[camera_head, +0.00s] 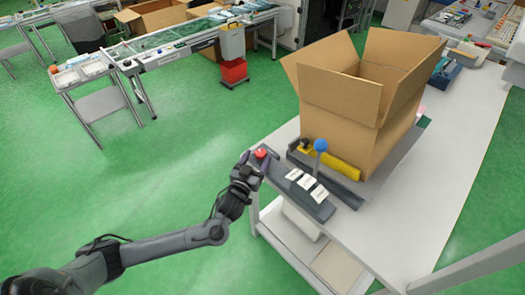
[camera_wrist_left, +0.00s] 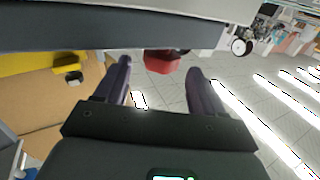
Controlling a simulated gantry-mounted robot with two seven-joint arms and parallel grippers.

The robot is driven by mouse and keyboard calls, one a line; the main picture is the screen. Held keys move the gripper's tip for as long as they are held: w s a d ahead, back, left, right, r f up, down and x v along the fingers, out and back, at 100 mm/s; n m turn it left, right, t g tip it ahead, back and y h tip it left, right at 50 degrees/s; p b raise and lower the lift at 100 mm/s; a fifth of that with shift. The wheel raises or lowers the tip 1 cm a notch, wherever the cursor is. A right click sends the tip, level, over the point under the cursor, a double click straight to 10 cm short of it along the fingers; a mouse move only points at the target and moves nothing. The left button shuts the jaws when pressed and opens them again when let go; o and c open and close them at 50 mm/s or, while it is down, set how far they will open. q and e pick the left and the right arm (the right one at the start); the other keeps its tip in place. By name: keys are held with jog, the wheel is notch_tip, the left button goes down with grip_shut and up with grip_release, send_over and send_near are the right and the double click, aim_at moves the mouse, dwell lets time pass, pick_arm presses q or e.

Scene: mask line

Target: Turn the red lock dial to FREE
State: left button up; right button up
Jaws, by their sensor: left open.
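The red lock dial (camera_head: 260,153) sits at the left end of a dark grey panel (camera_head: 318,208) on the near edge of the white table. My left gripper (camera_head: 257,161) is at the dial, one finger on each side. In the left wrist view the red dial (camera_wrist_left: 161,63) shows between the two purple fingertips, with a gap to each. My left gripper is open and holds nothing. The dial's pointer and any FREE marking cannot be made out. My right gripper is not in view.
White labels (camera_head: 306,182) lie along the panel. A large open cardboard box (camera_head: 340,100) is behind those. The white table (camera_head: 410,225) is clear at the right.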

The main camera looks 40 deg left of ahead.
aim_at(258, 157)
pick_arm(q)
jog(key=x, duration=0.4)
jog(key=shift+b, duration=0.4)
jog(key=shift+x, duration=0.8)
jog(key=shift+c, duration=0.5)
jog(key=c, duration=0.9)
jog(key=shift+o, duration=0.2)
jog(key=shift+n+g+y+p, duration=0.45)
jog(key=shift+n+y, duration=0.45)
jog(key=shift+y, duration=0.3)
jog(key=shift+s+a+n+g+y, duration=0.1)
jog(key=shift+a+n+g+y, duration=0.05)
jog(key=shift+n+g+y, duration=0.65)
jog(key=shift+s+a+f+n+g+y, duration=0.1)
jog(key=shift+n+g+y, duration=0.15)
jog(key=shift+y, duration=0.25)
jog(key=shift+a+n+g+y, duration=0.1)
jog(key=shift+n+y, duration=0.15)
jog(key=shift+y, duration=0.25)
